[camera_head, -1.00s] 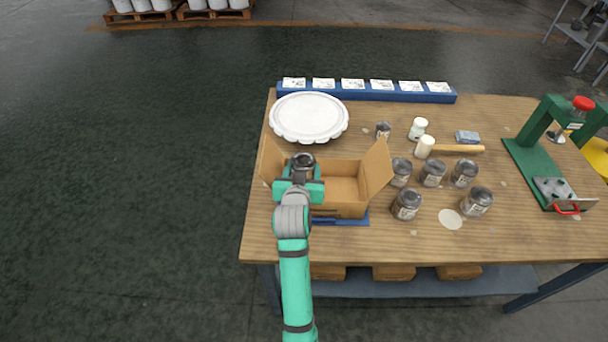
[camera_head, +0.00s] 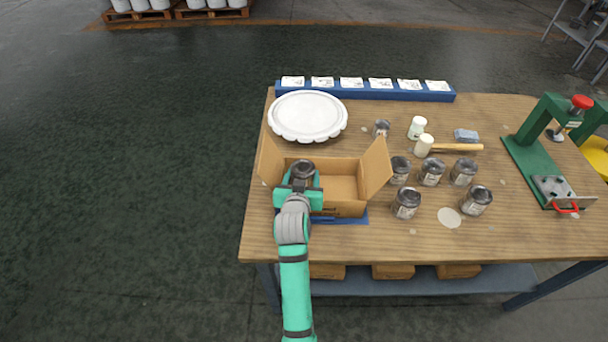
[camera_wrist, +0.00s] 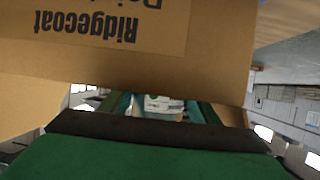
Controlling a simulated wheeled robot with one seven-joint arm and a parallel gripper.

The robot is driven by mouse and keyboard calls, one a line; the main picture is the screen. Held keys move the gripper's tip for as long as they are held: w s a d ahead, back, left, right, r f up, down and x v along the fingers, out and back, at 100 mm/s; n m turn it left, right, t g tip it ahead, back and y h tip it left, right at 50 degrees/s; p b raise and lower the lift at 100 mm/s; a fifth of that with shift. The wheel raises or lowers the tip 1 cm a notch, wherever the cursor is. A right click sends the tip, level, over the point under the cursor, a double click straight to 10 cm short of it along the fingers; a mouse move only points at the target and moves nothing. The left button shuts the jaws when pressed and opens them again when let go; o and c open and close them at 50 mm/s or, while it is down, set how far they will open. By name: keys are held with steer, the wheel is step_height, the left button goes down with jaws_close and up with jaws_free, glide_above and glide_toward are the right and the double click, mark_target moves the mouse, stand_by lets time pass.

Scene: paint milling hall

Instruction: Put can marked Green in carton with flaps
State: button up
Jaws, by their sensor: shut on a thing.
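The cardboard carton (camera_head: 343,207) stands open on the wooden table with its side flaps spread; its front wall, with dark print, fills the upper wrist view (camera_wrist: 120,50). My gripper (camera_head: 301,183) is shut on a dark-lidded can (camera_head: 303,168) at the left end of the carton. The can is upright, with its lid showing above the fingers. In the wrist view the can's pale label (camera_wrist: 163,104) shows between the fingers, too small to read. The can's base is hidden, so I cannot tell whether it touches the carton floor.
Several similar cans (camera_head: 431,173) stand right of the carton, close to its right flap. A white round lid (camera_head: 308,116) lies behind it, and a blue rack (camera_head: 366,90) runs along the back edge. A green press (camera_head: 545,160) stands at the right.

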steer(key=o, duration=1)
steer(key=shift+a, duration=0.1)
steer(key=shift+o, duration=0.2)
steer(key=shift+s, duration=0.1)
steer(key=shift+r, duration=0.15)
steer(key=shift+r, duration=0.35)
steer(key=d+v, duration=0.1)
steer(key=v, duration=1.1)
steer(key=shift+y, duration=0.4)
steer(key=s+f, duration=0.5)
steer(key=s+a+f, duration=0.1)
steer(key=s+f, duration=0.1)
steer(key=s, duration=0.1)
steer(key=shift+s+f, duration=0.1)
steer(key=shift+f, duration=0.25)
steer(key=s+d+t, duration=0.2)
steer(key=s, duration=2.7)
steer(key=shift+d+f+n, duration=0.4)
